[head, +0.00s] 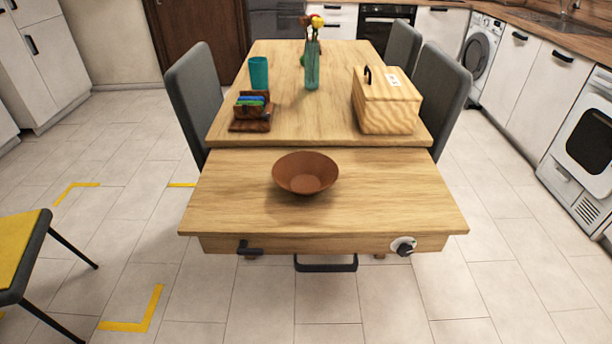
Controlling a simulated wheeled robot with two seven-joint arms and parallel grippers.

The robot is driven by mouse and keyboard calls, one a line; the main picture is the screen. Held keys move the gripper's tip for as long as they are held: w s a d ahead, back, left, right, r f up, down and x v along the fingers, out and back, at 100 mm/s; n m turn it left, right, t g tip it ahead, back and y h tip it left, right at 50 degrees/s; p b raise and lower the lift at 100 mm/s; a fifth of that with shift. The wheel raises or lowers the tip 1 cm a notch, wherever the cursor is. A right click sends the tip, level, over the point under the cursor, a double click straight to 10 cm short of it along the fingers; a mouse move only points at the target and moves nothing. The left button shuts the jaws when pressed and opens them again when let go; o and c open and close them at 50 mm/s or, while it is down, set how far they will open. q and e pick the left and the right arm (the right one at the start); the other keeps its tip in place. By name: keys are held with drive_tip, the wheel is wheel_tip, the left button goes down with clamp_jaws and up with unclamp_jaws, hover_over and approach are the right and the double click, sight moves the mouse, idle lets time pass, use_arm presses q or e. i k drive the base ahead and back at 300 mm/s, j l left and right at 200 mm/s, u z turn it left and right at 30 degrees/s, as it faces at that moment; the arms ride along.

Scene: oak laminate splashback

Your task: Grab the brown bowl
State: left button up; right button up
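The brown bowl (306,173) stands upright on the near wooden table section (230,205), a little right of the picture's middle line to the left. It looks empty, with bare tabletop all around it. Neither of my grippers shows in the head view.
Behind on the far table (330,130) stand a teal cup (258,73), a glass vase (311,68) with flowers, a dark wooden holder (251,112) and a wooden box (386,100). Grey chairs (194,95) flank it. A yellow-seated chair (20,255) is at left.

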sight(301, 173)
drive_tip(key=i+l+u, duration=0.1)
drive_tip(key=i+u, duration=0.25)
drive_tip(key=i+l+u, duration=0.1)
drive_tip(key=u, duration=0.25)
